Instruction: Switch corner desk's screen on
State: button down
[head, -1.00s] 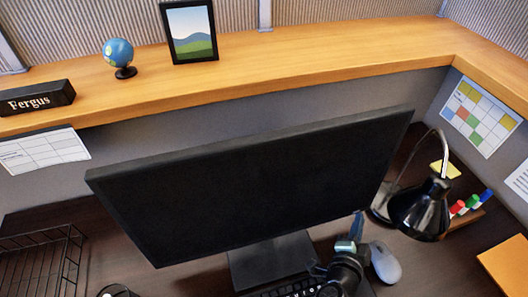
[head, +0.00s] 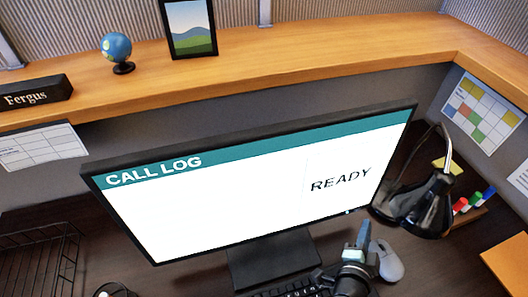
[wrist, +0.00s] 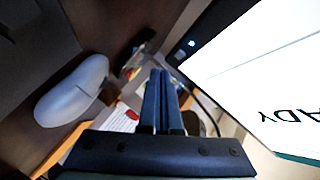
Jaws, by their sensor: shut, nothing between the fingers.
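The corner desk's screen (head: 240,195) is lit in the head view. It shows a teal "CALL LOG" bar and the word "READY" on white. In the wrist view part of the lit screen (wrist: 265,75) fills the right side, with a small glowing light (wrist: 192,43) on its dark bezel. My gripper (head: 362,232) is just below the screen's lower right edge, above the desk. In the wrist view my gripper (wrist: 162,75) has its two fingers together with nothing between them. Its fingertips look close to the bezel's lower corner; I cannot tell whether they touch it.
A mouse (head: 387,261) lies right of my gripper, and a keyboard (head: 290,291) lies below the screen. A black desk lamp (head: 420,208) stands close on the right, with markers (head: 472,200) beyond it. A wire tray (head: 40,262) is at the left.

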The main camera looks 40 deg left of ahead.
jog(key=shift+s+d+r+b, duration=0.1)
jog(key=shift+s+d+b, duration=0.4)
jog(key=shift+s+d, duration=0.35)
jog(key=shift+s+d+b, duration=0.45)
jog(key=shift+s+d, duration=0.05)
jog(key=shift+d, duration=0.5)
